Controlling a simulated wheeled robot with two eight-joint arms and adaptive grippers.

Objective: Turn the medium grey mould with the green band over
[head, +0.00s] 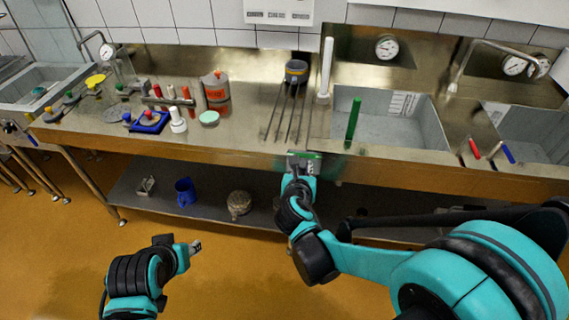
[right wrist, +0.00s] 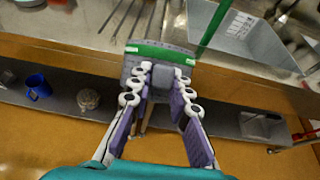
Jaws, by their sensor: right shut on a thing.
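The grey mould with the green band (head: 312,156) is at the front edge of the steel counter, at the tip of my right gripper (head: 298,172). In the right wrist view the mould (right wrist: 138,69) is between the fingertips of my right gripper (right wrist: 160,82), which is shut on it. Its green band runs across the side away from the gripper. I cannot tell which end of the mould is up. My left gripper (head: 195,246) is over the orange floor, away from the counter and holding nothing that I can see; its fingers are too small to read.
A dark pot-like thing with a yellowish band (head: 296,72) stands at the back near several thin rods (head: 285,115). A green upright bar (head: 353,122) stands at the sink (head: 390,125). An orange-red container (head: 216,92) stands left. A blue mug (head: 185,191) is on the lower shelf.

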